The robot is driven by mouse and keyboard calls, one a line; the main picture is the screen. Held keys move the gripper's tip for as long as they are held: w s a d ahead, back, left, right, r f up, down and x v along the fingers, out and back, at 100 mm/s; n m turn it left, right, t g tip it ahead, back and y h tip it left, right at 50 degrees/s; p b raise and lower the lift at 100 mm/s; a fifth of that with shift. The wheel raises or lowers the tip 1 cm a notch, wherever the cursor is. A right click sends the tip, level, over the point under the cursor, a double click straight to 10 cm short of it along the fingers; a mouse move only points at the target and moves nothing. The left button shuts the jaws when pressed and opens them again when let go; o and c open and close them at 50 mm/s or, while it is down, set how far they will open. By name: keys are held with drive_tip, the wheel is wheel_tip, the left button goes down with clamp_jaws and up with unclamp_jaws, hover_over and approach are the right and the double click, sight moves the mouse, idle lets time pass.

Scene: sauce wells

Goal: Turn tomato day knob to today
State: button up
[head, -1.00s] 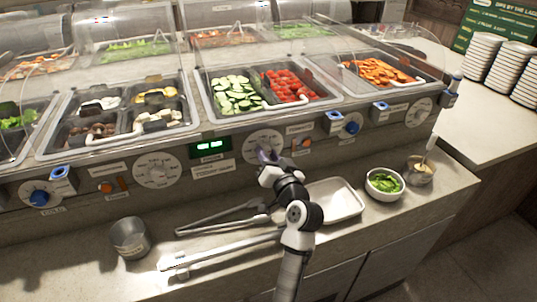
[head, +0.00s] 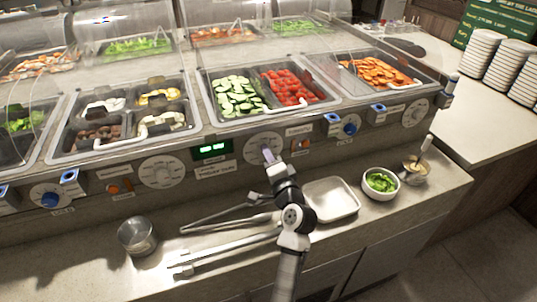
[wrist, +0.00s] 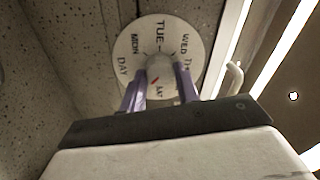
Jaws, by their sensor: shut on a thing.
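The round white day dial (head: 257,143) sits on the counter's front panel below the cucumber and tomato pans. In the wrist view the dial (wrist: 140,32) shows MON, TUE and WED around its upper part, with DAY at left. Its small grey knob (wrist: 160,66) stands at the centre, with a red mark on its lower side. My gripper (head: 268,154) is at this dial; in the wrist view its purple fingers (wrist: 160,88) are shut on the knob, one on each side. The fingers hide part of the dial's lower lettering.
A green-lit display (head: 210,149) and a small label (head: 214,170) are left of the dial; I cannot read them. Another white dial (head: 162,171) is further left. Tongs (head: 225,257), an empty white tray (head: 332,199) and a bowl of greens (head: 380,184) lie on the ledge below.

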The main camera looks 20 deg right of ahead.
drive_tip(key=shift+m, duration=0.4)
drive_tip(key=o, duration=1)
drive_tip(key=shift+c, duration=0.2)
drive_tip(key=s+b, duration=0.4)
drive_tip(key=s, duration=0.9)
drive_tip(key=shift+s+f, duration=0.4)
